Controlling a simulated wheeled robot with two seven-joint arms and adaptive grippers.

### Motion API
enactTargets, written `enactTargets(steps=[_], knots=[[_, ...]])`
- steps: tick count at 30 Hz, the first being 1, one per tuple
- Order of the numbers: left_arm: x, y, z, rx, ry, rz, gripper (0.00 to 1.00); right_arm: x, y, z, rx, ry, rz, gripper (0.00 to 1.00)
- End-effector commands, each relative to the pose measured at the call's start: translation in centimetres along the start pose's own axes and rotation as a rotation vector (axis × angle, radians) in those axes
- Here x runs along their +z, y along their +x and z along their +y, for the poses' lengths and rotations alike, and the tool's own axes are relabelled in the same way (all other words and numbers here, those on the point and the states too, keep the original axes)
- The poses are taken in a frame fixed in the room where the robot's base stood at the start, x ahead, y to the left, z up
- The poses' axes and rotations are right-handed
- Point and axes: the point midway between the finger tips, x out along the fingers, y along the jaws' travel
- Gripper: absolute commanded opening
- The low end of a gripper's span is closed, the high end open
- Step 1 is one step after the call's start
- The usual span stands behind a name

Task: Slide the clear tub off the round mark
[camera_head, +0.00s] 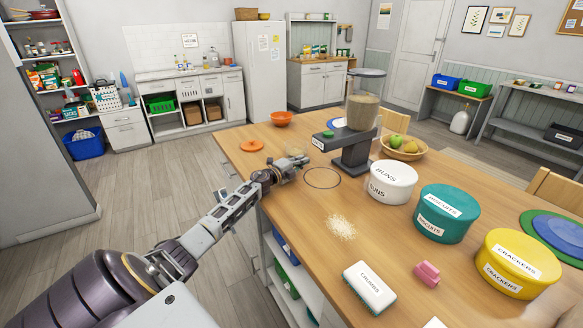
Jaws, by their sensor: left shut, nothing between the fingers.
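The round mark (322,178) is a thin dark ring on the wooden table, and nothing stands inside it. My left gripper (303,162) is shut and empty, low over the table just up and left of the ring. A small pale, see-through round thing (295,151), perhaps the clear tub, sits just behind the gripper and is partly hidden by it. It is outside the ring. I cannot tell whether the gripper touches it. My right gripper is not in view.
A dispenser with a clear grain-filled hopper (362,108) stands right of the ring. White (391,183), teal (446,214) and yellow (519,264) tins line the right. Spilled crumbs (341,227) lie in front. An orange lid (253,145) and orange bowl (281,118) are behind.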

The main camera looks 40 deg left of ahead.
Motion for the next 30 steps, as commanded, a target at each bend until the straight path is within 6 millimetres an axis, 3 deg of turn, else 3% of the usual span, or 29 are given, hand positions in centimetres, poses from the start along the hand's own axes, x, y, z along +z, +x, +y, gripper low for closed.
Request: enactTargets(steps=[14, 30], knots=[[0.0, -3.1, 0.0, 0.001, 0.000, 0.000, 0.00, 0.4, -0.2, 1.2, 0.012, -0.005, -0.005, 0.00], [0.0, -5.9, 0.0, 0.000, 0.001, 0.001, 0.00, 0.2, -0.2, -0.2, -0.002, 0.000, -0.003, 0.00]])
